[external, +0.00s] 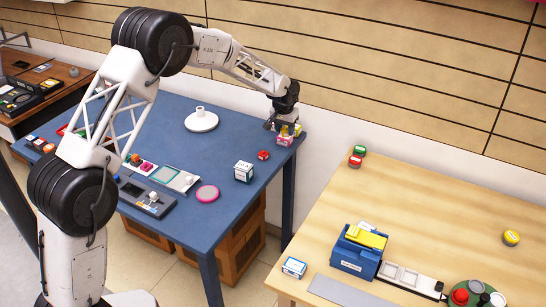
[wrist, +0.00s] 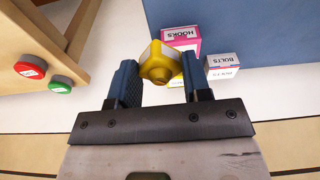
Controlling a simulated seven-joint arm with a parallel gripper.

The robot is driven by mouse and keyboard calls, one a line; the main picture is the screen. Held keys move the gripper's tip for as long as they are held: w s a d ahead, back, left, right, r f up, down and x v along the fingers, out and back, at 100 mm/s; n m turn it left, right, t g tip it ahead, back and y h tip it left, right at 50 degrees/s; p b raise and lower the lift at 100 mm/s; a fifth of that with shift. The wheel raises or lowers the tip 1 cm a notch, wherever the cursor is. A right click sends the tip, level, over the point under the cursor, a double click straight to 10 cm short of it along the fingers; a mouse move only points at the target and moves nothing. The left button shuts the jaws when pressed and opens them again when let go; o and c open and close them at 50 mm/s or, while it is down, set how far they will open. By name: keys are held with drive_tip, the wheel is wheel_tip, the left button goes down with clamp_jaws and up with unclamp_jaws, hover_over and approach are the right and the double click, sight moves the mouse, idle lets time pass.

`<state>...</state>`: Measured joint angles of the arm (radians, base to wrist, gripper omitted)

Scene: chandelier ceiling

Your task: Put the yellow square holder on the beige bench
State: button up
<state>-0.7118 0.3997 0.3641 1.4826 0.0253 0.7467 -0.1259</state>
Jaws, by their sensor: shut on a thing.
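The yellow square holder (wrist: 161,62) is between the two fingers of my gripper (wrist: 158,76) in the wrist view, tilted in the picture, with its small round knob facing the camera. My gripper (external: 282,124) is shut on it at the far right corner of the blue table (external: 228,124) in the external view. There only a bit of yellow (external: 297,130) shows by the fingers, close to the pink box. The beige bench (external: 440,220) stands to the right, across a gap; its edge also shows at the left of the wrist view (wrist: 58,38).
A pink HOOKS box (wrist: 181,38) and a white BOLTS box (wrist: 222,68) are close to the holder. On the bench are a blue box (external: 357,252), a grey strip (external: 345,292), red and green buttons (external: 356,157) and a green tray.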

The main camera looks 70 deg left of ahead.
drive_tip(key=s+a+n, duration=0.2)
drive_tip(key=s+a, duration=0.7)
drive_tip(key=s, duration=0.5)
wheel_tip(320, 180, up, 2)
drive_tip(key=n+g, duration=0.1)
drive_tip(key=n, duration=0.6)
hover_over(144, 148)
drive_tip(key=shift+s+d, duration=0.1)
drive_tip(key=shift+f, duration=3.1)
drive_tip(key=shift+f, duration=1.9)
drive_tip(key=shift+f, duration=0.15)
